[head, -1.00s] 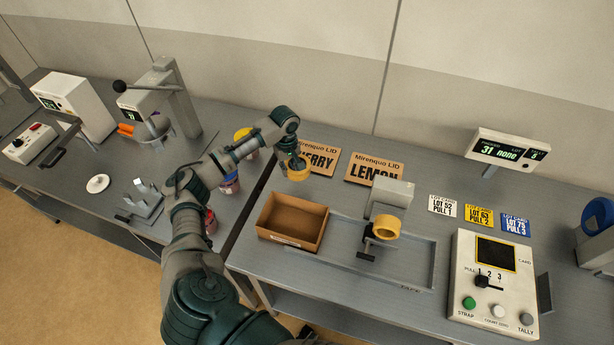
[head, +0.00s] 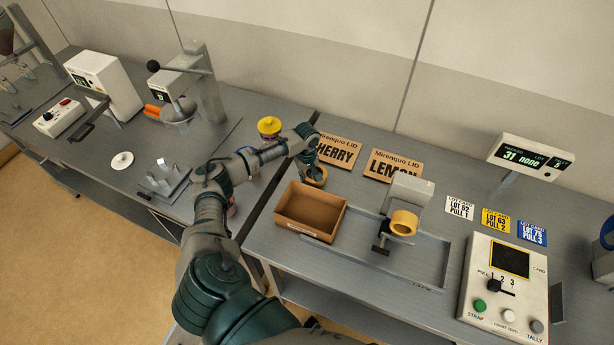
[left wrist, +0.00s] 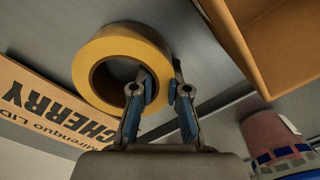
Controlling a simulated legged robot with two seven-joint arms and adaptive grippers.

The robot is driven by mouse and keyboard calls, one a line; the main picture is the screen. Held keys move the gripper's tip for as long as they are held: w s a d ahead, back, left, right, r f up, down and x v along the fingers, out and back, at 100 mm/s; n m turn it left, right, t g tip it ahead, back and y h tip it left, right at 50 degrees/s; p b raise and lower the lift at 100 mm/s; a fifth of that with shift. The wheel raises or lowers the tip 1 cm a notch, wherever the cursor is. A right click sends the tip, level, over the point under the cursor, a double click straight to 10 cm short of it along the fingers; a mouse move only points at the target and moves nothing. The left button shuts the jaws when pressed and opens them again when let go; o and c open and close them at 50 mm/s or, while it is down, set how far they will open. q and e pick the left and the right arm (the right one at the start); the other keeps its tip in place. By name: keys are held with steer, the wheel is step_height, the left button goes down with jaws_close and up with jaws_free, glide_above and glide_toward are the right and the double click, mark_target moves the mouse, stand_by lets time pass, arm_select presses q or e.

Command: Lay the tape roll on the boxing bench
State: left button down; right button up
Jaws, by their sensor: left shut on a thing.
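My left gripper (head: 312,172) is shut on a yellow tape roll (head: 318,179), just behind the open cardboard box and beside the CHERRY lid card. In the left wrist view my gripper (left wrist: 160,88) has one finger inside the ring of the tape roll (left wrist: 92,58) and one outside, pinching its wall. The roll is over or on the grey boxing bench (head: 452,182); I cannot tell if it touches the top. A second yellow roll (head: 404,223) sits on a grey dispenser. My right gripper is not in view.
The cardboard box (head: 310,212) stands close in front of the held roll. The CHERRY lid card (head: 338,151) and LEMON lid card (head: 393,166) lie behind. A grey tray (head: 432,265) holds the dispenser. A control panel (head: 505,285) and display (head: 530,156) are at right.

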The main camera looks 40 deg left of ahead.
mark_target(305, 173)
arm_select(q)
steer(key=c, duration=1.2)
jaws_free()
steer(key=shift+a+f, duration=0.3)
steer(key=shift+a, duration=0.25)
steer(key=shift+o, duration=0.2)
steer(key=shift+s+a+f, duration=0.1)
steer(key=shift+s+a, duration=0.05)
steer(key=shift+a, duration=0.25)
steer(key=shift+d, duration=0.3)
step_height(305, 173, up, 13)
steer(key=shift+w+f+b, duration=0.2)
steer(key=shift+w+b, duration=0.05)
steer(key=shift+b, duration=0.05)
steer(key=shift+f, duration=0.1)
